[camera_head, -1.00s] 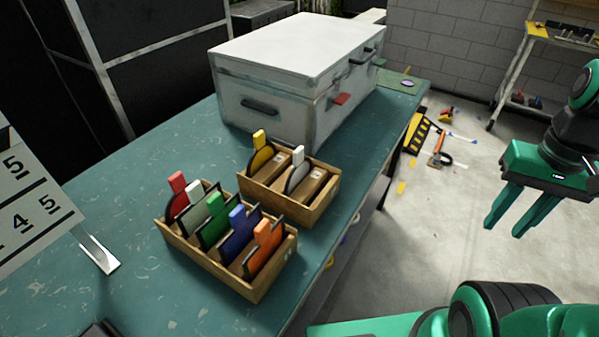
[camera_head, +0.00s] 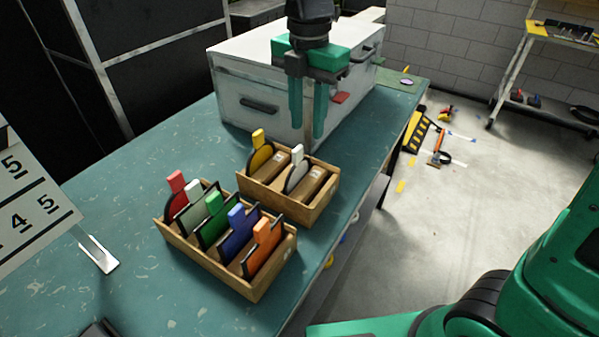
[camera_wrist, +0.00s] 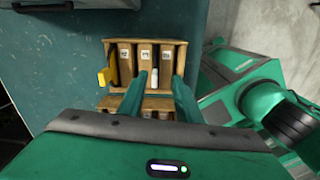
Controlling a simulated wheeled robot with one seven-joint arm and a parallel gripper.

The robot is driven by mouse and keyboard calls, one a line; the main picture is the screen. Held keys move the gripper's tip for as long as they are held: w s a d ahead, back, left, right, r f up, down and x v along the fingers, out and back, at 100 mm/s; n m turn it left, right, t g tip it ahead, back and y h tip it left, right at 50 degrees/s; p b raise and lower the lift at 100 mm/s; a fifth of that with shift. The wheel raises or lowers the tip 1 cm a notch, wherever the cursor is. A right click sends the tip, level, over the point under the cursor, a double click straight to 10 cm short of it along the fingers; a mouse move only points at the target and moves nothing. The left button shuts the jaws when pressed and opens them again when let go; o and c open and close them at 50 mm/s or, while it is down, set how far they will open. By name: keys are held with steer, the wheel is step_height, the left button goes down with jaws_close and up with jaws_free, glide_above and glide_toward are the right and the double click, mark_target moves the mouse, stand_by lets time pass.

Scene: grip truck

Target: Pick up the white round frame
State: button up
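The white round frame (camera_head: 295,171) stands upright in the smaller wooden box (camera_head: 319,206), with its white tab on top. In the wrist view its white tab (camera_wrist: 154,78) shows from above, between my fingers in the picture. A yellow round frame (camera_head: 260,152) stands to its left in the same box; it also shows in the wrist view (camera_wrist: 108,76). My gripper (camera_head: 308,135) points down above the box, with its green fingers apart and nothing between them. In the wrist view my gripper (camera_wrist: 158,90) is also open.
A larger wooden box (camera_head: 205,260) with red, white, green, blue and orange frames stands in front. A big grey case (camera_head: 250,85) stands close behind the smaller box. A number board (camera_head: 25,200) stands at the left.

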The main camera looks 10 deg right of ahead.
mark_target(299, 145)
steer(key=shift+a+n, duration=0.5)
steer(key=shift+a, duration=0.25)
steer(key=shift+a+f, duration=0.15)
steer(key=shift+f, duration=0.1)
step_height(299, 145, down, 5)
steer(key=shift+r, duration=0.1)
steer(key=shift+s+a+f, duration=0.1)
steer(key=shift+s+f, duration=0.15)
steer(key=shift+f, duration=1.1)
steer(key=shift+s+f, duration=0.2)
steer(key=shift+f, duration=1.15)
jaws_close()
